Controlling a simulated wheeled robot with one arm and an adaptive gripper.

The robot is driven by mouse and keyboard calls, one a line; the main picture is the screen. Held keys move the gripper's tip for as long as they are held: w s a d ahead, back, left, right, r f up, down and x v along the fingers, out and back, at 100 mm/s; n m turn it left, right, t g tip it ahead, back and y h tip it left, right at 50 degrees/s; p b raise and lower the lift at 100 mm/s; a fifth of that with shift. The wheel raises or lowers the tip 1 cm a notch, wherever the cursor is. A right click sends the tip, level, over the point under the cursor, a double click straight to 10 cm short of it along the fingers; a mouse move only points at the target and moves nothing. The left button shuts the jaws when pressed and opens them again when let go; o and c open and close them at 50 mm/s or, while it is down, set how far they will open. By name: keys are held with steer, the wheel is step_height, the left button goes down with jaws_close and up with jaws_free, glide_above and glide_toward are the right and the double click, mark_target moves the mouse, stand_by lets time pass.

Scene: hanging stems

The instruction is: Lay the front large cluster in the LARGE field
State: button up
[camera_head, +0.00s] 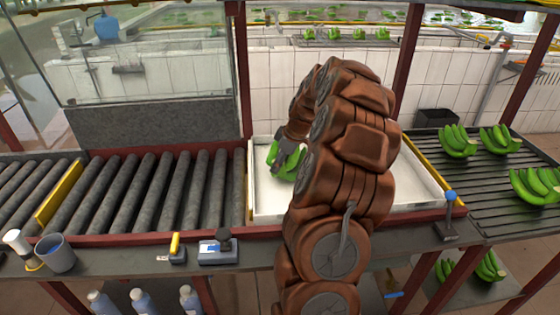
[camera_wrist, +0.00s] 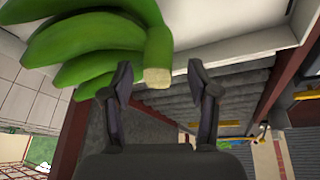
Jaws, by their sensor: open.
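A green banana cluster (camera_head: 273,154) is in the white tray (camera_head: 265,208), at its left side, partly hidden by my gripper (camera_head: 290,158) and arm. In the wrist view the cluster (camera_wrist: 95,45) fills the upper left. Its cut stem end (camera_wrist: 157,78) shows between my fingertips (camera_wrist: 160,70), which are spread apart on either side. I cannot tell whether the fingers touch it. On the slatted rack at right lie two clusters at the back (camera_head: 457,141) and (camera_head: 500,139), and a larger-looking one at the front (camera_head: 536,184). No field label is readable.
A roller conveyor (camera_head: 140,190) with yellow bars runs left of the tray. A blue-knobbed post (camera_head: 449,212) stands at the tray's front right. A cup (camera_head: 57,253), a yellow-handled tool (camera_head: 174,247) and a scale-like device (camera_head: 219,248) sit on the front ledge. More clusters (camera_head: 490,266) lie below the rack.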

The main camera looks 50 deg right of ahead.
steer(key=v, duration=1.2)
steer(key=s+a+g+y, duration=0.1)
steer(key=s+a+g, duration=0.2)
steer(key=a, duration=2.4)
steer(key=s+a+f+m+g, duration=0.1)
steer(key=s+a+f, duration=0.1)
steer(key=s+a, duration=0.2)
steer(key=s+a+f+m+g+h, duration=0.1)
steer(key=s+a, duration=0.3)
steer(key=s, duration=0.7)
steer(key=s+a+f+m+g+h, duration=0.1)
steer(key=s+a+f+m, duration=0.2)
steer(key=s, duration=0.5)
steer(key=shift+a, duration=0.5)
